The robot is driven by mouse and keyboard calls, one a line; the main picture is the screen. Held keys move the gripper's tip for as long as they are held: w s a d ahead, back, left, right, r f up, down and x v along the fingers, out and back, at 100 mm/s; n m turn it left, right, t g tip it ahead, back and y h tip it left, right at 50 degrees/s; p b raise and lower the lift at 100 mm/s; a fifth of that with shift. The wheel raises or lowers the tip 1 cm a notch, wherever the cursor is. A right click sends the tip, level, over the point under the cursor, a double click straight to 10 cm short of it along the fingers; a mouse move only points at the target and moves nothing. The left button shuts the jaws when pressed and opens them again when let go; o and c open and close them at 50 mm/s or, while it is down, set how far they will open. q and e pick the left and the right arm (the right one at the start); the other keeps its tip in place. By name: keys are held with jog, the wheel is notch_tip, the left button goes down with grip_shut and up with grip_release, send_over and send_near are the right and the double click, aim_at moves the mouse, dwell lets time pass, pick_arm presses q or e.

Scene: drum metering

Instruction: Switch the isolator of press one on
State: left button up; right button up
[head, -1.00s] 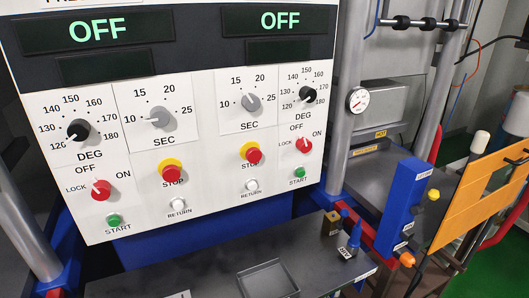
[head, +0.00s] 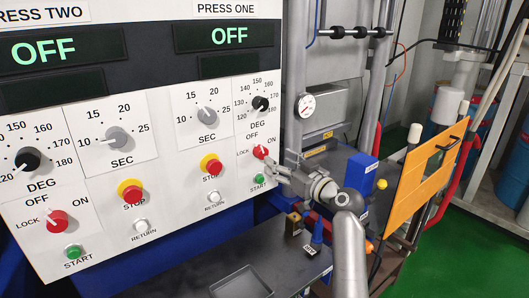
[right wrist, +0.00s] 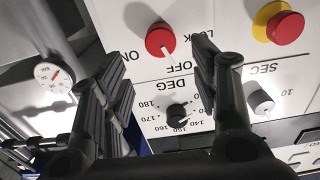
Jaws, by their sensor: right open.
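The panel's right half is labelled PRESS ONE (head: 226,9), and its display reads OFF (head: 229,36). The isolator of press one is a red rotary knob (head: 260,152) with a white pointer, marked LOCK, OFF and ON. It shows upside down in the right wrist view (right wrist: 158,38), its pointer towards OFF. My right gripper (head: 271,170) is in front of the panel, just below and beside this knob. In the right wrist view my right gripper (right wrist: 162,72) is open, its fingers on either side of the knob's line, with nothing between them. My left gripper is not in view.
The green START button (head: 258,180) and red STOP button (head: 210,166) of press one are close by. PRESS TWO has its own red isolator (head: 57,221). A blue post (head: 360,173) and an orange plate (head: 428,170) stand to the right. A tray (head: 241,284) lies below.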

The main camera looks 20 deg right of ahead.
aim_at(264, 153)
jog(key=shift+p+x, duration=0.9)
jog(key=shift+x, duration=2.8)
jog(key=shift+a, duration=0.1)
jog(key=c, duration=1)
jog(key=shift+f, duration=0.1)
